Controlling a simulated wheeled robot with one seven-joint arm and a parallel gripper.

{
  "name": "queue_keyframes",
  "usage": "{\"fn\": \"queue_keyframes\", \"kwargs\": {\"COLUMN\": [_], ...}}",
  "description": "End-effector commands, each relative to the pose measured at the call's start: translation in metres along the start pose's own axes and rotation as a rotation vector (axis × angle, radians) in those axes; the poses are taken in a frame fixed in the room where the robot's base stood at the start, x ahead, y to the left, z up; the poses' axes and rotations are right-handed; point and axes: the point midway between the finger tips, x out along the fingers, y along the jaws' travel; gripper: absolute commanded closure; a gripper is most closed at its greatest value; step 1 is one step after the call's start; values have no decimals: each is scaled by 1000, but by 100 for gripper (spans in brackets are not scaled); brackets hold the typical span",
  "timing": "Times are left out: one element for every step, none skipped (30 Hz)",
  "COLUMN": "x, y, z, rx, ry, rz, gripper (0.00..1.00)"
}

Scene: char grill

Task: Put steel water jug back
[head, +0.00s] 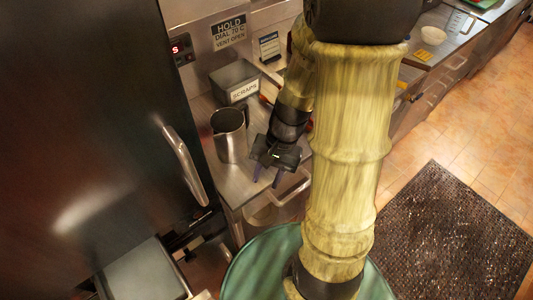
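The steel water jug (229,138) stands upright on the steel counter, near its front left end, beside the dark door. Its open mouth faces up and its dark handle is at the upper right of its rim. My gripper (268,179) is just right of the jug in the picture, pointing down over the counter's front edge. Its two purple fingers are apart, with nothing visible between them. The gripper looks clear of the jug.
A grey bin labelled SCRAPS (238,81) stands behind the jug. A large dark door with a steel handle (185,165) is at the left. My arm hides the middle of the counter. A dark mat (450,235) lies on the tiled floor at right.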

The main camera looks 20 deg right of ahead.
Motion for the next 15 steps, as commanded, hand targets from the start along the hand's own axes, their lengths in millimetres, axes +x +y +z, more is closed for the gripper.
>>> {"fn": "queue_keyframes", "kwargs": {"x": [-9, -14, -22, -27, -33, -39, -44, -48, -51, -53, -54, -55, -55, -55, -55], "y": [-1, 0, -2, -3, -6, -9, -11, -14, -16, -18, -19, -19, -20, -20, -19], "z": [0, -1, -2, -4, -5, -6, -6, -7, -7, -7, -7, -8, -8, -8, -8], "rx": [-115, -181, -267, -330, -388, -456, -499, -536, -573, -594, -606, -617, -619, -619, -617], "ry": [85, 134, 199, 245, 288, 339, 370, 399, 426, 441, 449, 456, 458, 458, 457], "rz": [53, 83, 117, 139, 158, 178, 189, 197, 206, 210, 213, 216, 217, 217, 217], "gripper": [64, 64, 64, 64, 64, 64, 64, 64, 64, 64, 64, 64, 64, 64, 64]}}
